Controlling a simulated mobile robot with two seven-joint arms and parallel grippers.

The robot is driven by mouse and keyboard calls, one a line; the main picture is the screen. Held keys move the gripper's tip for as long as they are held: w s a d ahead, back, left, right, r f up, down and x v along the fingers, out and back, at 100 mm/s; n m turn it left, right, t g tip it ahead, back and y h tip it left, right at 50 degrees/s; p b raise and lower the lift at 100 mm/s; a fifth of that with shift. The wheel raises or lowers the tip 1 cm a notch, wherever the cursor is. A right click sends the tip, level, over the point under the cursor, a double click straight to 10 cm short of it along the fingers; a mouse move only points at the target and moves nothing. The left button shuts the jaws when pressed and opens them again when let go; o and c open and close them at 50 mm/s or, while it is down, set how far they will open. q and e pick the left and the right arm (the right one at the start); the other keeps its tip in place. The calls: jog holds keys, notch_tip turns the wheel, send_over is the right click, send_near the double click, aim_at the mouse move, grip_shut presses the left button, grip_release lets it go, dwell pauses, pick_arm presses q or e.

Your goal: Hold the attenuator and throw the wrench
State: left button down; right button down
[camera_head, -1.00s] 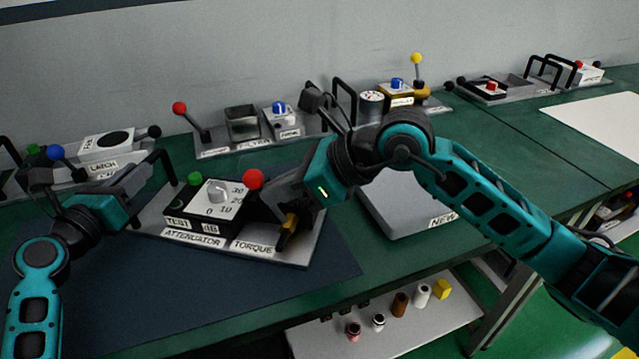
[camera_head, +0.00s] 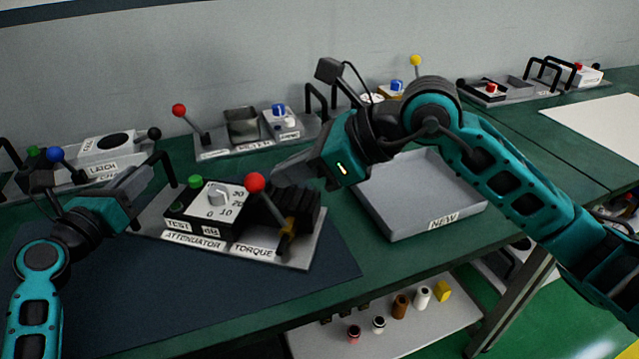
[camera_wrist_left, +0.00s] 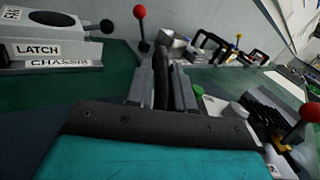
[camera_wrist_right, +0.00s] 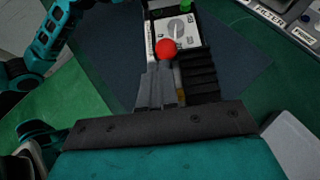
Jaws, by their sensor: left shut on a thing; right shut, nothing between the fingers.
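The attenuator (camera_head: 208,207) is a black box with a white dial face, grey knob and green button, on a grey plate at the front bench. Beside it on the plate is the black torque unit with the wrench (camera_head: 268,205), a lever with a red ball tilted up to the left. My left gripper (camera_head: 148,172) is shut on the black handle (camera_wrist_left: 165,80) at the plate's left side. My right gripper (camera_head: 282,168) is shut and empty, above and behind the lever. In the right wrist view the red ball (camera_wrist_right: 166,49) lies just beyond its fingertips.
A grey tray marked NEW (camera_head: 425,215) stands right of the plate, under my right arm. A latch chassis (camera_head: 105,153) is at the left. A filter plate (camera_head: 250,135) with a red-ball lever stands behind. A dark mat (camera_head: 100,300) is clear in front.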

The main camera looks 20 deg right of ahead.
pick_arm(q)
jog(key=shift+s+d+f, duration=0.1)
jog(key=shift+s+f, duration=0.05)
jog(key=shift+f, duration=0.55)
pick_arm(e)
jog(key=shift+f, duration=0.1)
jog(key=v, duration=1.2)
jog(key=shift+s, duration=0.2)
pick_arm(q)
jog(key=c, duration=1.4)
grip_release()
jog(key=o, duration=0.3)
jog(key=shift+w, duration=0.2)
jog(key=shift+o, duration=1)
jog(key=shift+r, duration=0.2)
jog(key=v, duration=1.2)
pick_arm(e)
jog(key=shift+w, duration=0.1)
pick_arm(q)
jog(key=shift+s+a, duration=0.1)
jog(key=shift+a, duration=0.15)
